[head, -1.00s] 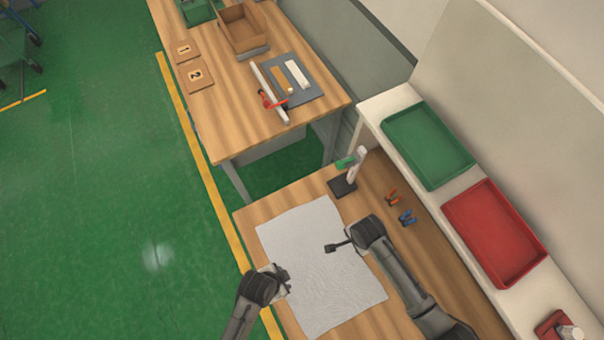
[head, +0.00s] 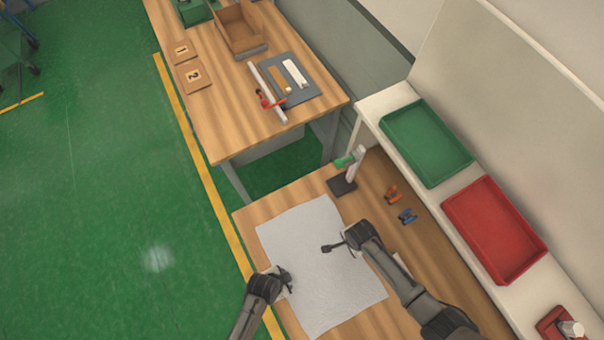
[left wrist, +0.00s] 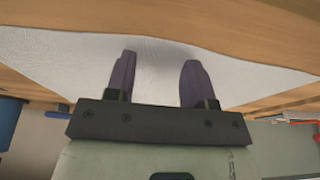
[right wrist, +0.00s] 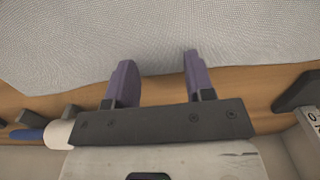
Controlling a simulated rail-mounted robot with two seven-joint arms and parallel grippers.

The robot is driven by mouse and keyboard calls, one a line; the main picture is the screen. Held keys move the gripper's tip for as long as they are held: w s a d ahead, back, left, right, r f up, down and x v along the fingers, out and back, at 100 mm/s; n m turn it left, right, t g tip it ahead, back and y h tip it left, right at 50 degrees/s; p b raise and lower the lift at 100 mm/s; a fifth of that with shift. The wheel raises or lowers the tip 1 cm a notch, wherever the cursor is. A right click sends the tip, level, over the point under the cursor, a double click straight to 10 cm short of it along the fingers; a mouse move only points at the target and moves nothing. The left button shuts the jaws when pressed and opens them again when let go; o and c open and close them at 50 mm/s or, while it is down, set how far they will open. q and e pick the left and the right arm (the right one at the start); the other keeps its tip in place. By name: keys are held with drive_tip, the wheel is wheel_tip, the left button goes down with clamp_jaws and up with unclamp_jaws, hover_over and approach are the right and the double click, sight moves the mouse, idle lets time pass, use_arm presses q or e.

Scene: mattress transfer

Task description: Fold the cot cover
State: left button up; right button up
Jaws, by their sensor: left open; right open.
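The cot cover (head: 318,290) is a white textured sheet. It lies spread flat and unfolded on the near wooden table. My left gripper (head: 287,278) is at its left edge; in the left wrist view its two open fingers (left wrist: 155,80) are over the cover (left wrist: 60,60), with nothing visible held between them. My right gripper (head: 328,248) is over the cover's upper right part. In the right wrist view its open fingers (right wrist: 157,80) point onto the cover (right wrist: 150,35) near its edge. Whether the fingertips touch the cloth cannot be told.
Orange (head: 392,194) and blue (head: 407,215) clamps lie right of the cover. A small black-based stand (head: 343,184) is behind it. Green (head: 428,143) and red (head: 493,228) trays sit on the white shelf. Another wooden table (head: 225,110) stands farther back.

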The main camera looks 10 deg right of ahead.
use_arm(q)
drive_tip(key=shift+f, duration=0.1)
use_arm(e)
drive_tip(key=shift+f, duration=0.15)
idle(0.3)
use_arm(q)
drive_tip(key=shift+s+a, duration=0.1)
clamp_jaws()
use_arm(e)
clamp_jaws()
idle(0.5)
